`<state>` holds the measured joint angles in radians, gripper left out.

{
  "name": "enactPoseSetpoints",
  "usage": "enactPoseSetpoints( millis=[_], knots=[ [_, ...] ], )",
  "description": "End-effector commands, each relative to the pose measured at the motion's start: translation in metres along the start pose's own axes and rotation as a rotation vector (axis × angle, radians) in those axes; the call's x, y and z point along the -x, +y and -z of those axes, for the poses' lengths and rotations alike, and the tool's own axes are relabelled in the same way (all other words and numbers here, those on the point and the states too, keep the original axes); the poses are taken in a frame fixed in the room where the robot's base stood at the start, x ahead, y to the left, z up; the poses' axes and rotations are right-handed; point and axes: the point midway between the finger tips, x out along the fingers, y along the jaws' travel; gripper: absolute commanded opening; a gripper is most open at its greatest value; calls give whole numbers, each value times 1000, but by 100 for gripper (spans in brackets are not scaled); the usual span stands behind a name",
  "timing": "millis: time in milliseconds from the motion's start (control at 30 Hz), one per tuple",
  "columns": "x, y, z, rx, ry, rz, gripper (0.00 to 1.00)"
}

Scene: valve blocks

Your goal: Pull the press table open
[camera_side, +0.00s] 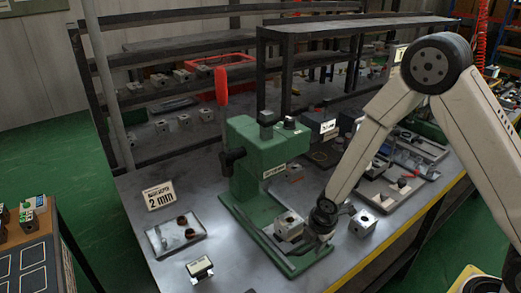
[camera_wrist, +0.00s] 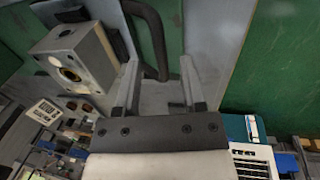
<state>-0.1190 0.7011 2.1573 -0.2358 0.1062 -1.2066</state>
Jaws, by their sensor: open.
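The green press (camera_side: 262,160) stands on the steel bench, with a green base plate reaching toward the front. A grey metal block (camera_side: 289,226) sits on the press table; a metal block with a round hole (camera_wrist: 78,58) shows at upper left in the wrist view. A dark curved handle (camera_wrist: 160,45) comes down from the top, beside a green surface. My gripper (camera_wrist: 159,62) is open, and the handle's lower part appears between its fingers; I cannot tell whether they touch. In the side view my gripper (camera_side: 320,232) is low at the table's front right, partly hiding it.
Another metal block (camera_side: 362,223) stands on the bench just right of my gripper. A tray of small parts (camera_side: 175,235), a "2 mm" sign (camera_side: 160,196) and a small display (camera_side: 200,268) lie left. A grey fixture plate (camera_side: 385,190) is behind at right.

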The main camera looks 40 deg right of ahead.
Motion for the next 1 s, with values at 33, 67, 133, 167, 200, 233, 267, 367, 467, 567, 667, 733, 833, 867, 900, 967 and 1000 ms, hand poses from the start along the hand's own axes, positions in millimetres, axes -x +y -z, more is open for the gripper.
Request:
enactPoseSetpoints(
  millis=[33,67,133,167,200,233,267,367,467,567,667,733,833,867,900,967,1000],
  knots=[
    [4,0,0,-1,0,-2,52],
    [7,1,0,0,0,-3,52],
    [13,1,0,-1,1,-4,52],
    [16,0,0,0,1,-3,52],
    [20,1,0,0,1,-3,52],
    [23,1,0,0,1,-3,52],
    [26,1,0,0,1,-4,52],
    [37,1,0,0,1,-4,52],
    [46,0,0,0,2,-4,52],
    [55,1,0,0,2,-4,52],
    [61,0,0,0,1,-2,52],
    [64,0,0,0,2,-2,52],
    [67,0,0,1,2,-2,52],
    [67,0,0,1,2,-2,52],
    [67,0,0,1,2,-1,52],
    [68,0,0,1,2,-1,52],
    [68,0,0,1,2,-1,52]
  ],
)
